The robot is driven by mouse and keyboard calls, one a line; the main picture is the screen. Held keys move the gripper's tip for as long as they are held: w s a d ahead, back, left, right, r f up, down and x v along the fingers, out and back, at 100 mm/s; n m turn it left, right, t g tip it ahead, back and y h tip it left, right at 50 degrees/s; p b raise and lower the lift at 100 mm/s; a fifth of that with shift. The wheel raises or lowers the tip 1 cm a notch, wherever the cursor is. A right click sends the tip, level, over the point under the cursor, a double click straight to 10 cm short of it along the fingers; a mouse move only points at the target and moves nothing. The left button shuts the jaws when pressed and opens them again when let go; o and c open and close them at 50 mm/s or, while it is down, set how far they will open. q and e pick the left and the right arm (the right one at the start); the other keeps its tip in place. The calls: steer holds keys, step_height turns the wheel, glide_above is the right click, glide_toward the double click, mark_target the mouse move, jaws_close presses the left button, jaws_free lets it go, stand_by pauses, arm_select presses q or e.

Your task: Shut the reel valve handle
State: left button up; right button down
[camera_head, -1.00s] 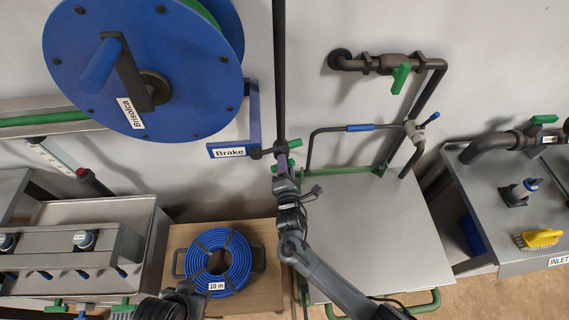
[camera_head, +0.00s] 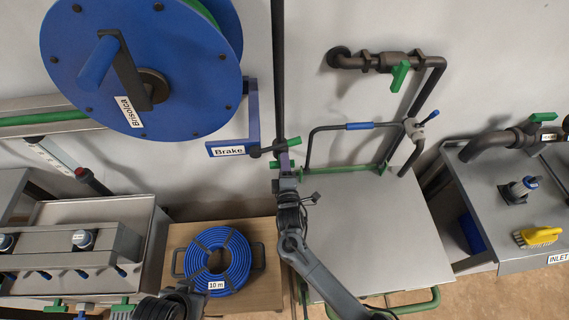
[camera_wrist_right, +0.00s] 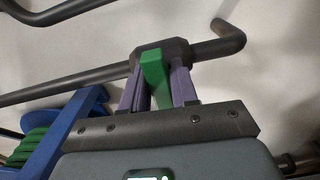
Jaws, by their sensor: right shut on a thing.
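The reel valve has a green handle (camera_head: 293,141) on a dark pipe (camera_head: 279,60) beside the blue reel, just right of the Brake label. In the right wrist view the green handle (camera_wrist_right: 154,73) sticks out from a dark valve body (camera_wrist_right: 176,52), across the line of the pipe. My right gripper (camera_head: 284,162) is at the handle. Its two purple fingers (camera_wrist_right: 156,90) are shut on the green handle, one on each side. A dark part of my left arm shows at the bottom of the head view; its fingers are not visible.
The large blue reel (camera_head: 190,95) and its blue brake bracket (camera_head: 253,115) are close on the left. A grey metal cabinet (camera_head: 380,235) stands to the right, with pipes and another green handle (camera_head: 399,76) above. A coiled blue hose (camera_head: 240,262) lies below on a wooden surface.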

steer(key=shift+f, duration=0.1)
steer(key=c, duration=1.2)
jaws_free()
steer(key=shift+d, duration=0.1)
steer(key=shift+o, duration=0.9)
steer(key=shift+s, duration=0.3)
steer(key=s+p, duration=0.2)
steer(key=s, duration=0.8)
steer(key=shift+d, duration=0.4)
